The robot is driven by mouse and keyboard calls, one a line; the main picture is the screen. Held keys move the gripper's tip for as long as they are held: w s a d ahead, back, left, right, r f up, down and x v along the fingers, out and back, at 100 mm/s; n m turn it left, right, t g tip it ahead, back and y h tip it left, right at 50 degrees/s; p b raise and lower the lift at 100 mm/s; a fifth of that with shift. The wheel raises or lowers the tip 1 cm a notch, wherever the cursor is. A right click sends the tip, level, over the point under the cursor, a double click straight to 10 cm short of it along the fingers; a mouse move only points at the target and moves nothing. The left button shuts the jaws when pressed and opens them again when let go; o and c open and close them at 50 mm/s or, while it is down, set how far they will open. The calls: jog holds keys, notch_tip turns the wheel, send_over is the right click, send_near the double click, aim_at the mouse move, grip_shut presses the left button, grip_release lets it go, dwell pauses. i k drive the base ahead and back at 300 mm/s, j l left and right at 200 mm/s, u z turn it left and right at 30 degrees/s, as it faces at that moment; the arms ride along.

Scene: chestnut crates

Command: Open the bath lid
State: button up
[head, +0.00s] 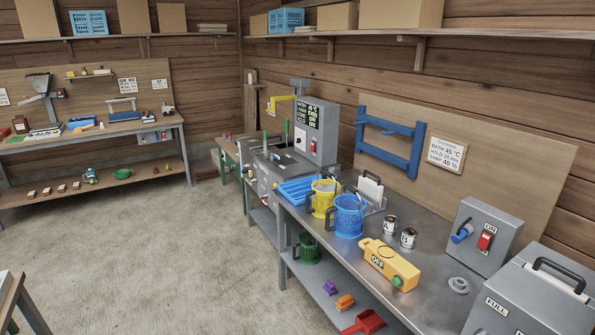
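A grey metal unit (272,180) stands at the far end of the right-hand bench run, with a grey control box (316,130) showing a lit text display and a red switch. My gripper is not in view.
The metal bench (440,265) holds a yellow basket (323,198), a blue basket (349,216), a blue tray (297,190), two cans, a yellow device (389,265) and a grey switch box (484,237). The concrete floor (150,250) left of it is clear.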

aim_at(255, 143)
jog(key=i+j+u, duration=0.3)
jog(key=i, duration=0.35)
jog(key=i+u, duration=0.3)
jog(key=i, duration=2.25)
jog(key=i+j+z, duration=0.1)
jog(key=i, duration=0.35)
jog(key=i+j+z, duration=0.15)
jog(key=i, duration=0.3)
jog(key=i+j+z, duration=0.1)
jog(key=i, duration=0.35)
jog(key=i+j+z, duration=0.15)
jog(key=i, duration=0.3)
jog(key=i+j+z, duration=0.6)
jog(key=i+j, duration=0.05)
jog(key=i, duration=0.1)
